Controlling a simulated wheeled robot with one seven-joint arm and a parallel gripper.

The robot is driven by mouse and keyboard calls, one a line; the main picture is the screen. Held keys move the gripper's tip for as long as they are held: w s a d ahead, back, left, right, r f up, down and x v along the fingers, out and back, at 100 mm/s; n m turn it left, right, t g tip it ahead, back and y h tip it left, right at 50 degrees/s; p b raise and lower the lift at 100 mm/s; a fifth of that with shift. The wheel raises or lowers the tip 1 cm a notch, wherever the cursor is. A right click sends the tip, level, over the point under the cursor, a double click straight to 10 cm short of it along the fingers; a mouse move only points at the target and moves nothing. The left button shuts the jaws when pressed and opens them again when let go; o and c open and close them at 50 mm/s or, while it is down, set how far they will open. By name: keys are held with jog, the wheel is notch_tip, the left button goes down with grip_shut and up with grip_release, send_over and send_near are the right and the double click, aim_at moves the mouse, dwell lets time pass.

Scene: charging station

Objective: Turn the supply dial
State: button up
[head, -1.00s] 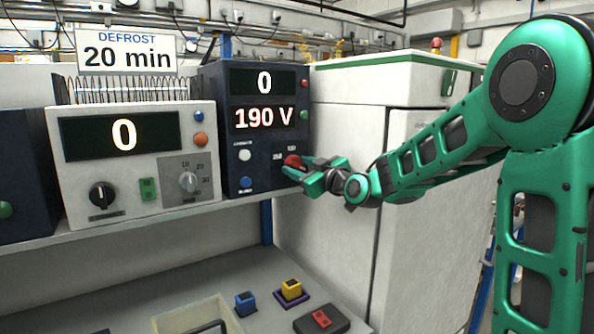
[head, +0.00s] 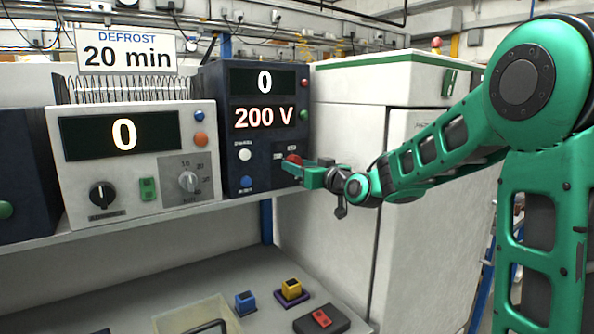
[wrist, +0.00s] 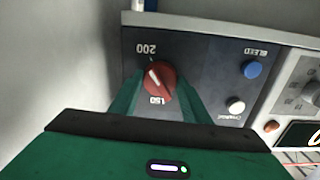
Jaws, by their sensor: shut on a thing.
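The supply dial is a red knob (head: 293,159) low on the right of the dark blue unit (head: 236,130). In the wrist view the red knob (wrist: 158,79) sits between my fingertips, with its pale pointer line slanting toward the printed 200; a 150 is printed at its other side. My gripper (head: 298,171) is shut on the knob, one finger on each side of it (wrist: 155,98). The unit's display (head: 264,117) reads 200 V, with 0 on the display above. Part of the knob is hidden behind my fingers in the head view.
A white button (head: 245,154) and a blue BLEED button (wrist: 252,69) are beside the knob. A white unit (head: 130,165) showing 0 stands to the left, under a "DEFROST 20 min" sign (head: 127,50). A white cabinet (head: 340,210) stands close on the right.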

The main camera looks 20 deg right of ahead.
jog(key=shift+m, duration=0.6)
jog(key=o, duration=1)
jog(key=shift+o, duration=0.2)
jog(key=v, duration=1)
jog(key=shift+s+d, duration=0.15)
jog(key=shift+s, duration=0.2)
